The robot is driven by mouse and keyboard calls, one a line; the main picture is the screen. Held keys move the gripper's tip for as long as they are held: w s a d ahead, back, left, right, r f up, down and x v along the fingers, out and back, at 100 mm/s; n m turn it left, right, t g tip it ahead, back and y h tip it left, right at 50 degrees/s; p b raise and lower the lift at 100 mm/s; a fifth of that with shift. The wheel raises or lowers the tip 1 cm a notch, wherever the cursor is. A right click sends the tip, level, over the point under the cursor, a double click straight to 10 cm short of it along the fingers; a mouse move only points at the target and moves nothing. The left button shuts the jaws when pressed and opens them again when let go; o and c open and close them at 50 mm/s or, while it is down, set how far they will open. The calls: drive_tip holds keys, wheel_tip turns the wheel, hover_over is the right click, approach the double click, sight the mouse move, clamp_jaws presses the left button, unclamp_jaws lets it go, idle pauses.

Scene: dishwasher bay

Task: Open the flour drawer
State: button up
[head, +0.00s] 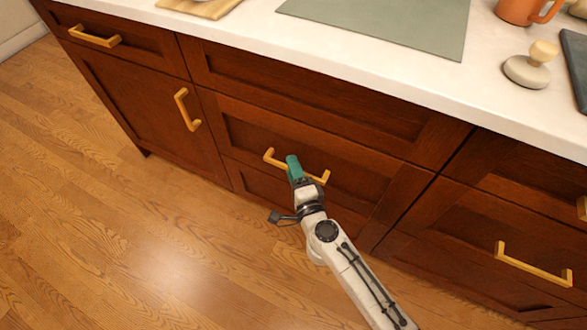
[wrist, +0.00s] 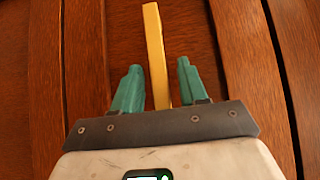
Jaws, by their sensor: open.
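The drawer front (head: 365,172) at my gripper is dark red-brown wood, flush with the cabinet and shut. No label shows that it is the flour drawer. Its yellow bar handle (head: 270,157) also shows in the wrist view (wrist: 153,45). My gripper (head: 292,164) has teal fingers and is open at the handle, covering its middle in the head view. In the wrist view my gripper (wrist: 159,66) has one finger on each side of the handle, with gaps on both sides. I cannot tell whether the fingertips reach past the bar.
A pale countertop (head: 400,80) overhangs the fronts, holding a grey-green mat (head: 390,22), an orange mug (head: 525,10) and a stone-like press (head: 528,68). Other handles stick out at left (head: 187,110) and right (head: 533,265). The wooden floor (head: 100,230) is clear.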

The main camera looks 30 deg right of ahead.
drive_tip(key=shift+w, duration=0.1)
drive_tip(key=shift+c, duration=0.3)
clamp_jaws()
idle(0.4)
